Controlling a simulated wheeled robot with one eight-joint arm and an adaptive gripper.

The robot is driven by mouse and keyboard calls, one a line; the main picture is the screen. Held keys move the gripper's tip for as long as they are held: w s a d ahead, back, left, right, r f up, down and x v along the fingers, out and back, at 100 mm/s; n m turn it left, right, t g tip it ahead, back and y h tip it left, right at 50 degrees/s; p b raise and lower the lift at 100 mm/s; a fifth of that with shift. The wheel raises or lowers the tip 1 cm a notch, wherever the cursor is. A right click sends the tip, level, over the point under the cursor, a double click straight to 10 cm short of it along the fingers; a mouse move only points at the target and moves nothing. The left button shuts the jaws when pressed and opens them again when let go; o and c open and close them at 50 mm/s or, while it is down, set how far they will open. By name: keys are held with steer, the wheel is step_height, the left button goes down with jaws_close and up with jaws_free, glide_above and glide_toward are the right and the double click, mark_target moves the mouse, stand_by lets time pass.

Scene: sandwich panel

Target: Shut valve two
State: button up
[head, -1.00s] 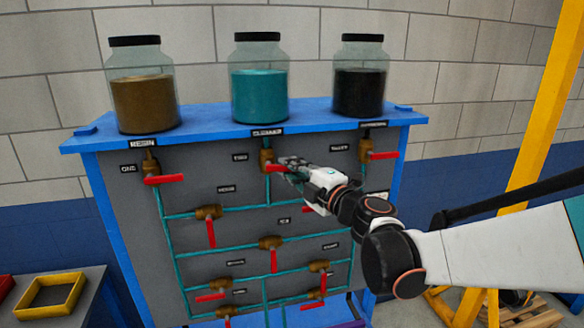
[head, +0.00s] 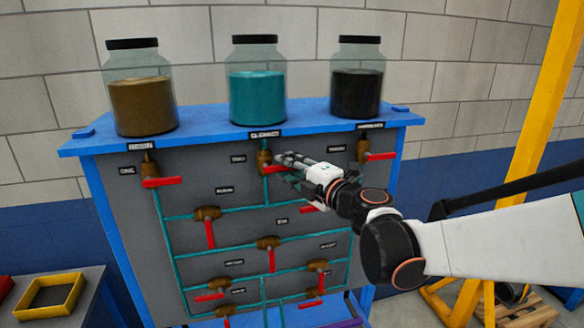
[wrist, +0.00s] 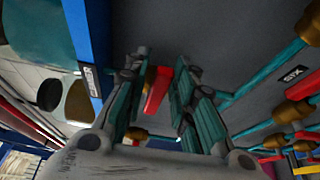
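Valve two is the brass valve (head: 265,161) below the teal jar, beside a small label (head: 238,159). Its red handle (head: 274,170) points to the right, across the vertical pipe, and is partly hidden by my gripper (head: 286,162). In the wrist view, the red handle (wrist: 157,92) lies between the two fingers of my gripper (wrist: 158,98). The fingers are apart, with a gap showing on the right side of the handle. The handle is closer to the left finger, and I cannot tell whether they touch.
Valve one (head: 150,170) is to the left and another valve (head: 364,158) to the right, both with red handles. More valves and teal pipes fill the grey panel (head: 190,260) below. Three jars stand on the blue shelf (head: 205,118). A yellow post (head: 535,110) stands at right.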

stand_by(0.3)
steer(key=v, duration=1.2)
steer(key=d+m+t+h+b, duration=0.5)
steer(key=d+m+h, duration=0.4)
steer(key=d+m, duration=0.25)
steer(key=s+d+f+m+g+h+b, duration=0.3)
steer(key=s+d+f+m+h, duration=0.1)
steer(key=d+f+m, duration=0.25)
steer(key=s+a+f+m+g+y+b, duration=0.1)
steer(key=s+a+f+m+g+b, duration=0.2)
steer(key=s+f+m+g, duration=0.5)
steer(key=s+f+g+b, duration=0.1)
steer(key=s+f, duration=0.8)
steer(key=f, duration=0.2)
steer(key=shift+a+f+y+b, duration=0.25)
steer(key=shift+f+y+b, duration=0.05)
steer(key=shift+f, duration=0.1)
